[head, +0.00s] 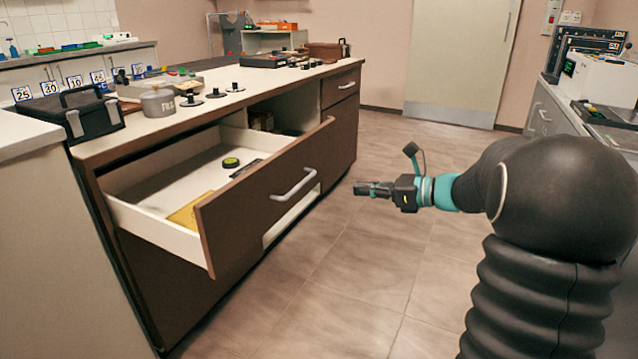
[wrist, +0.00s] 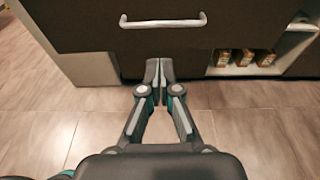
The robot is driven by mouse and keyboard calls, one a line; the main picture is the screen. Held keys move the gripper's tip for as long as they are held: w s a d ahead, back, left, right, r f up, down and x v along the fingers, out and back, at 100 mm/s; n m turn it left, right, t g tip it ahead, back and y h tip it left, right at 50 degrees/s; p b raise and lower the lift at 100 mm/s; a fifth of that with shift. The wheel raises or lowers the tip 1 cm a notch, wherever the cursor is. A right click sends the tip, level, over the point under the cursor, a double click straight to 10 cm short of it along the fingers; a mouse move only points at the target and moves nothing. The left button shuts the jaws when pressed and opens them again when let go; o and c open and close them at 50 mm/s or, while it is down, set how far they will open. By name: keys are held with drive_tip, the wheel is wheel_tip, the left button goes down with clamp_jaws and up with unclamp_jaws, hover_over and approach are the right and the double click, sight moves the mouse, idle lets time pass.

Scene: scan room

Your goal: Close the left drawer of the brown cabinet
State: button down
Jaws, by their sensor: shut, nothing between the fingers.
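The brown cabinet (head: 345,135) stands at the left in the head view. Its left drawer (head: 245,215) is pulled far out and has a dark brown front and white inner walls. A silver bar handle (head: 294,184) is on the drawer front, and it also shows in the wrist view (wrist: 163,21). My gripper (head: 358,188) is to the right of the drawer front, apart from it in the head view. In the wrist view my gripper's fingertips (wrist: 159,64) are together, empty, and appear below the handle. The drawer's runners are hidden.
A smaller drawer with a handle (head: 346,86) at the cabinet's far end is shut. The tiled floor (head: 345,270) in front is clear. Grey cabinets (head: 545,120) stand at right.

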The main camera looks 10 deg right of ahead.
sight(302, 185)
drive_tip(key=x, duration=1.4)
drive_tip(key=shift+w, duration=0.15)
